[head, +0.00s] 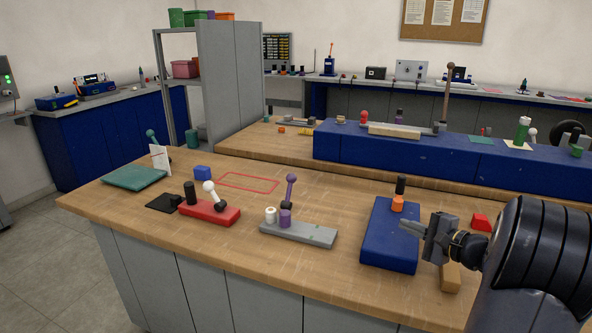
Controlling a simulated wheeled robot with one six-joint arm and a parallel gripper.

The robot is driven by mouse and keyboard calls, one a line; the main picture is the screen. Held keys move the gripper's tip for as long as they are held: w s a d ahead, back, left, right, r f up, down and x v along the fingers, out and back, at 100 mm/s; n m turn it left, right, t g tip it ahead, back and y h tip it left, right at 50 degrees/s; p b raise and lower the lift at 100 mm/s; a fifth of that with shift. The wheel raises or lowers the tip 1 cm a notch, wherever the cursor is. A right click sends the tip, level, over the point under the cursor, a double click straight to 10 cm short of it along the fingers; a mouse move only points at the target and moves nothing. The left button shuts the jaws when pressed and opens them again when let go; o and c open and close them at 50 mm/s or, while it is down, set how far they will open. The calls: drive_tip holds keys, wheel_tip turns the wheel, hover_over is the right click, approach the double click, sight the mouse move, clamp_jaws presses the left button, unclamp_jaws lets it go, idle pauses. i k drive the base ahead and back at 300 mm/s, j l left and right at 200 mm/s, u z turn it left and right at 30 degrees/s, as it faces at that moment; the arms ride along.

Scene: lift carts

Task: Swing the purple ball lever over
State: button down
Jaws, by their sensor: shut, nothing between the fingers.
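The purple ball lever (290,188) stands on a grey base plate (302,234) at the middle of the workbench. Its purple ball is at the top and its dark foot sits on the plate, with the stick close to upright. A purple cylinder (285,219) and a white ring-like piece (270,215) stand on the same plate, left of the lever's foot. Small green marks show on the plate to the right. My gripper (404,225) is shut and empty. It is well to the right of the lever, in front of the blue base, and points left.
A blue base (388,248) with an orange piece (397,204) and a black cylinder stands near my gripper. A red base (215,213) with a white ball lever (210,190) is left of the grey plate. A long blue block (420,155) lies behind. Bare wood separates the grey and blue bases.

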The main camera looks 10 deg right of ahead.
sight(291, 179)
drive_tip(key=i+j, duration=0.25)
drive_tip(key=i, duration=0.2)
drive_tip(key=i+j+u, duration=0.1)
drive_tip(key=i+j, duration=0.15)
drive_tip(key=i, duration=0.2)
